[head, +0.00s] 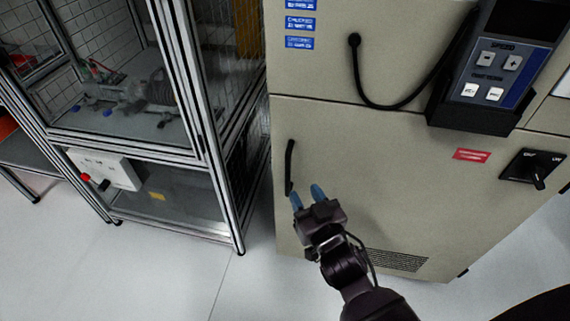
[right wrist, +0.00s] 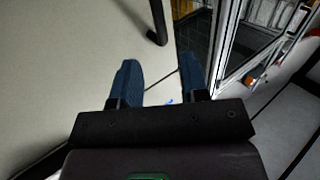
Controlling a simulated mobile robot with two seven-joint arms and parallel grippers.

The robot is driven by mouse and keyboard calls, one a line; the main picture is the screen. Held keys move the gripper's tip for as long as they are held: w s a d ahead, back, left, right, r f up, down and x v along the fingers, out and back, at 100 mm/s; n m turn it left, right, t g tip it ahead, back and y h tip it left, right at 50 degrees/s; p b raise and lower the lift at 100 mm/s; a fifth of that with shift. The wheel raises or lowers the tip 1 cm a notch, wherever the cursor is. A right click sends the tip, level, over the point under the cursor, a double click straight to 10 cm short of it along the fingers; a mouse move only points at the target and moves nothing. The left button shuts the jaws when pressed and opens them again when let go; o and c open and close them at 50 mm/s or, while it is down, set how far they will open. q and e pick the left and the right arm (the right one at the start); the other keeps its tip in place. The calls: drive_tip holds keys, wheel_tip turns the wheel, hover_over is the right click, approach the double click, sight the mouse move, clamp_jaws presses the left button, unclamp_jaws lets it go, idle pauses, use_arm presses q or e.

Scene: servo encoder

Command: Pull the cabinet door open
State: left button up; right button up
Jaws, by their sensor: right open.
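The beige cabinet door (head: 350,165) is the lower front panel of the cabinet and looks closed. Its black vertical handle (head: 289,168) is near the door's left edge. My right gripper (head: 307,196) is just below and right of the handle's lower end, with its blue fingertips pointing up towards it. In the right wrist view my right gripper (right wrist: 162,85) has its two fingers apart with nothing between them. The lower end of the handle (right wrist: 157,24) shows there beyond the fingers, and its upper part is cut off. My left gripper is not in view.
A metal-framed glass enclosure (head: 225,185) stands left of the cabinet. A control pendant (head: 490,75) with a black cable hangs at the upper right, and a black rotary switch (head: 533,170) is below it. The pale floor (head: 255,290) in front is clear.

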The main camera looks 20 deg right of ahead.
sight(289, 166)
drive_tip(key=w+b, duration=0.1)
drive_tip(key=w, duration=0.8)
drive_tip(key=shift+f+b, duration=0.1)
drive_tip(key=shift+b, duration=0.2)
drive_tip(key=shift+w, duration=0.7)
clamp_jaws()
